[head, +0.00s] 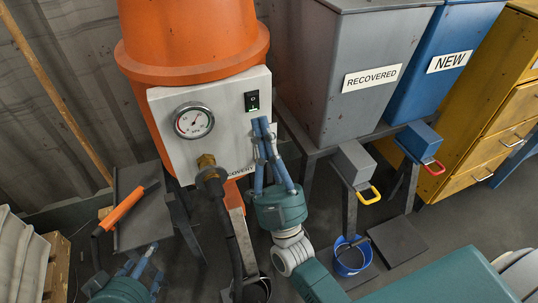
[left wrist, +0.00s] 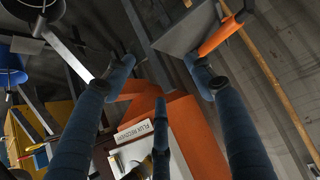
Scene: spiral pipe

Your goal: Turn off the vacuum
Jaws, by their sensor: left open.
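The vacuum is an orange tank (head: 190,40) with a light grey control panel (head: 225,140) on its front. A black rocker switch (head: 251,101) with a green part at its lower end sits at the panel's upper right. My right gripper (head: 262,121) has its blue fingertips close together, just below the switch. I cannot tell whether they touch the panel. My left gripper (head: 140,260) is low at the left, apart from the vacuum. In the left wrist view its fingers (left wrist: 162,75) are spread and empty, with the orange vacuum body (left wrist: 195,130) beyond them.
A pressure gauge (head: 194,120) and a hose fitting (head: 207,163) are on the panel. A dark hose (head: 230,230) hangs below it. An orange-handled wand (head: 127,208) lies at the left. Grey (head: 360,85) and blue (head: 445,60) bins and a blue bucket (head: 350,258) stand at the right.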

